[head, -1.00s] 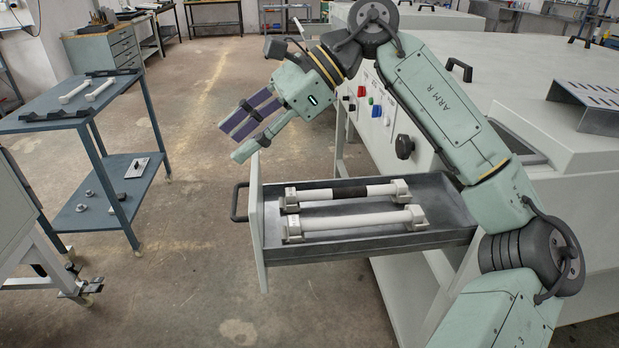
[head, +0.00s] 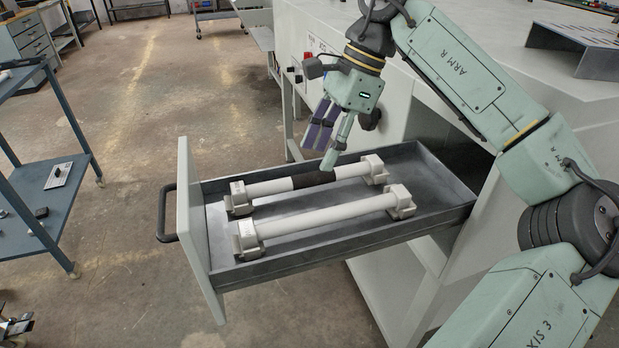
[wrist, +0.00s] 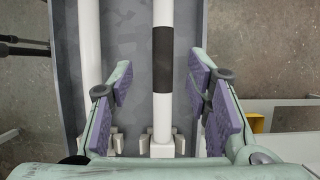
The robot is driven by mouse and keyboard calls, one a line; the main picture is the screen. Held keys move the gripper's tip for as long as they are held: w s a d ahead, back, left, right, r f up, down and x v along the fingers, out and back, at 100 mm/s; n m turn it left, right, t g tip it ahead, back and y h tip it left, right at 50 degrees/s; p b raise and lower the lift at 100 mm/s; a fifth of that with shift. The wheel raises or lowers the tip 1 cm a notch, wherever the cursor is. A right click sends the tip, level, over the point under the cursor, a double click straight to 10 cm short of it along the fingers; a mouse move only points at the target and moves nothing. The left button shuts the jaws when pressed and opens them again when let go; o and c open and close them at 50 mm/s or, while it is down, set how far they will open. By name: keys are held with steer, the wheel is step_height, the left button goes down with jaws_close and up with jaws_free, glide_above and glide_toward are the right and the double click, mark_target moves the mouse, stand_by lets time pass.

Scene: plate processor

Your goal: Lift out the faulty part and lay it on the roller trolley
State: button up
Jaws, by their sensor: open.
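Two white rollers lie side by side in end blocks in a pulled-out grey drawer (head: 345,237). The far roller (head: 268,187) has a dark band (head: 313,180) around its middle; the near roller (head: 320,216) is plain white. My gripper (head: 325,146) is open and empty, above the banded roller, pointing down at a tilt. In the wrist view, the banded roller (wrist: 163,100) runs between the spread purple-padded fingers, with the plain roller (wrist: 90,40) by the left finger. The roller trolley (head: 50,195), a blue two-shelf stand, shows only partly at the left edge.
The drawer front (head: 197,230) with its dark handle (head: 166,212) stands up at the left. The white machine body (head: 405,270) is on the right, under my arm. Small parts lie on the trolley's lower shelf. Open floor lies between trolley and drawer.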

mark_target(312, 174)
steer(key=shift+w+p+x, duration=0.1)
steer(key=shift+p+x, duration=0.25)
steer(key=shift+x, duration=1.05)
steer(key=shift+w+p+x, duration=0.15)
steer(key=shift+p+x, duration=0.2)
steer(key=shift+x, duration=1.1)
steer(key=shift+d+f, duration=0.1)
steer(key=shift+d, duration=0.05)
jaws_close()
